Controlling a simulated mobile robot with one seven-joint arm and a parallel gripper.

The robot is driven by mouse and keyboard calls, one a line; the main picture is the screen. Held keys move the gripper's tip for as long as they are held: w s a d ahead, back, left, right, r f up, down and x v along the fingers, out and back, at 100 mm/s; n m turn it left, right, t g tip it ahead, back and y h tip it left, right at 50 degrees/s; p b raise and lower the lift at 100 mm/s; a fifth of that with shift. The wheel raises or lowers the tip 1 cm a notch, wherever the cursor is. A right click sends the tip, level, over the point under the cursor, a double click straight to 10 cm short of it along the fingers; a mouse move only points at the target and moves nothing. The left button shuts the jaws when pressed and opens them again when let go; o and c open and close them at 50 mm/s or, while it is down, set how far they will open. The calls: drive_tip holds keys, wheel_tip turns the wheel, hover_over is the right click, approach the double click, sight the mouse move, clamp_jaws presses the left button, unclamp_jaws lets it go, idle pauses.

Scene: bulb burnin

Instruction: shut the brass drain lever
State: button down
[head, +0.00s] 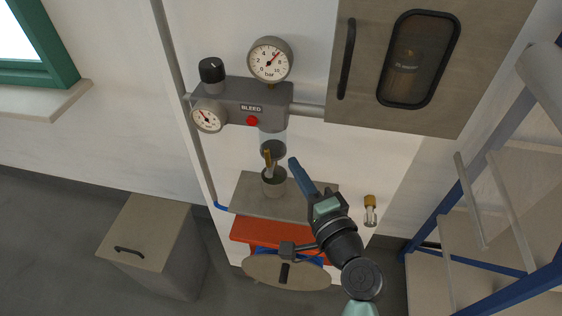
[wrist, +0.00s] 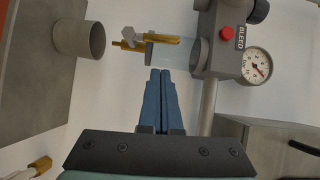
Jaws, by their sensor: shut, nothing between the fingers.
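The brass drain lever (head: 267,158) hangs below the clear bowl (head: 272,143) of the grey unit, above a grey cup (head: 273,184). In the wrist view the lever (wrist: 165,39) lies along the bowl's axis, beside a pale hexagonal fitting (wrist: 129,32). My gripper (head: 293,162) is shut and empty, its blue fingers just right of the lever in the head view. In the wrist view the fingertips (wrist: 160,72) point at the lever, with a gap that looks small. I cannot tell whether they touch the bowl's edge.
The cup stands on a grey shelf (head: 247,192) under the lever. The unit has a red button (head: 252,121), gauges (head: 270,60) and a black knob (head: 211,70). A wall cabinet (head: 435,60) is at upper right. A brass-topped glass piece (head: 370,212) is on the right.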

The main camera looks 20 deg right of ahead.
sight(269, 159)
drive_tip(key=shift+w+a+f+p, duration=0.2)
drive_tip(key=shift+w+a+p, duration=0.15)
drive_tip(key=shift+w+a, duration=0.85)
drive_tip(key=shift+s+a, duration=0.1)
drive_tip(key=shift+r+p, duration=0.2)
drive_tip(key=shift+p, duration=0.35)
